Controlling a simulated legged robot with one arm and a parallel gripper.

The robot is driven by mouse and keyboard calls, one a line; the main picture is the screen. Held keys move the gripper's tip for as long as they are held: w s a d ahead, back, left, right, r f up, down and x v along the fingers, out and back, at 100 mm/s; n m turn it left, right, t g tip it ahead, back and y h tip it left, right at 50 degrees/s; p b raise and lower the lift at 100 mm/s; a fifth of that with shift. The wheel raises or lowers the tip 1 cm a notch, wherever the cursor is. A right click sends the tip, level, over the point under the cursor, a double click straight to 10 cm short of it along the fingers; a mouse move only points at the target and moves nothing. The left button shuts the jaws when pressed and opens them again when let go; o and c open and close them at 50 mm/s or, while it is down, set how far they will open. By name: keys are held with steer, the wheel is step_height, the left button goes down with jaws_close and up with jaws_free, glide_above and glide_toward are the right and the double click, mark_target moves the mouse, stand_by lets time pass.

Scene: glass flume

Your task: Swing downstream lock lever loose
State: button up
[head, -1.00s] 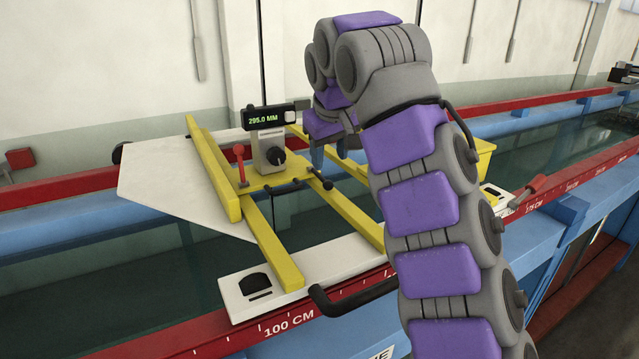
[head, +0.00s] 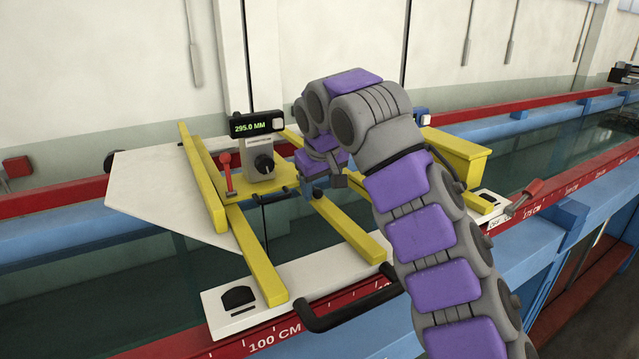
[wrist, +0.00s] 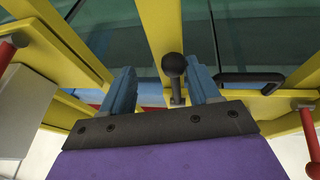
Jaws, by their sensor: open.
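My gripper (head: 308,190) is above the yellow carriage (head: 265,255), at its right-hand beam, partly hidden by my arm. In the wrist view its two blue fingers (wrist: 162,88) are apart. A red-handled lever (head: 226,172) stands upright on the carriage's left part. Another red handle (head: 530,190) is tilted at the right, by the rail. No label shows which lever is the downstream one.
A gauge reading 295.0 MM (head: 257,125) stands on the carriage behind my gripper. A black bar handle (wrist: 250,78) lies close to the right finger. A black push handle (head: 345,310) sticks out in front, below my arm. A white plate (head: 160,195) is at the left. The red rail (head: 285,335) runs along the front.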

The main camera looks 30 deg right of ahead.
steer(key=shift+s+d+r, duration=0.1)
steer(key=shift+r, duration=0.05)
steer(key=shift+c, duration=0.8)
steer(key=a, duration=0.2)
steer(key=shift+s+a+r, duration=0.1)
steer(key=shift+a+r, duration=0.1)
steer(key=shift+a, duration=0.2)
steer(key=c, duration=0.5)
steer(key=shift+c, duration=0.5)
steer(key=shift+d, duration=0.65)
jaws_close()
steer(key=shift+a, duration=0.2)
